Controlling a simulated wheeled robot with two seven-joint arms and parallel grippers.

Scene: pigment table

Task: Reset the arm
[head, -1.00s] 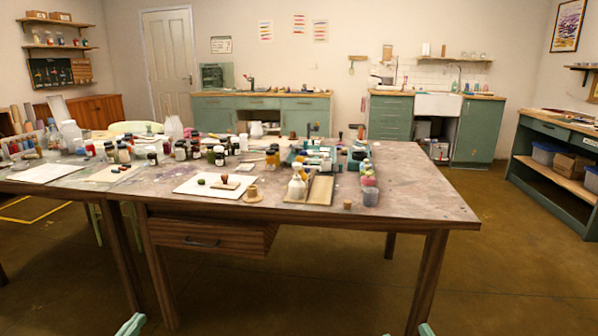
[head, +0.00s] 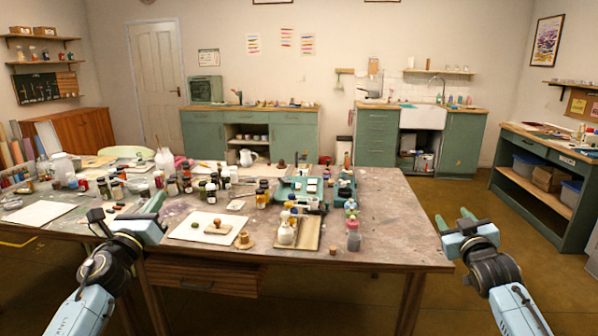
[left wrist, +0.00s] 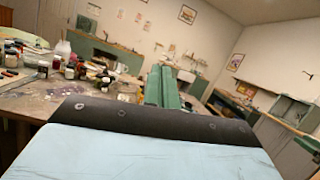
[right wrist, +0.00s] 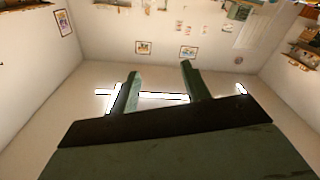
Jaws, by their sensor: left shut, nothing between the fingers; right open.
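My left gripper (head: 155,203) is at the left in the head view, raised over the front edge of the table. Its green fingers are together with nothing between them, and they also show closed in the left wrist view (left wrist: 160,84). My right gripper (head: 453,217) is to the right of the table's right edge in the head view, over open floor. Its two fingers stand apart and empty, as the right wrist view also shows (right wrist: 160,84). Both arms are held up in front of me, and neither gripper touches anything that I can see.
The wooden table (head: 390,215) carries several jars, bottles and a white sheet (head: 186,222). A drawer (head: 200,275) sits under its front edge. A side bench (head: 520,150) stands at the far right, green cabinets (head: 240,135) at the back. Floor right of the table is clear.

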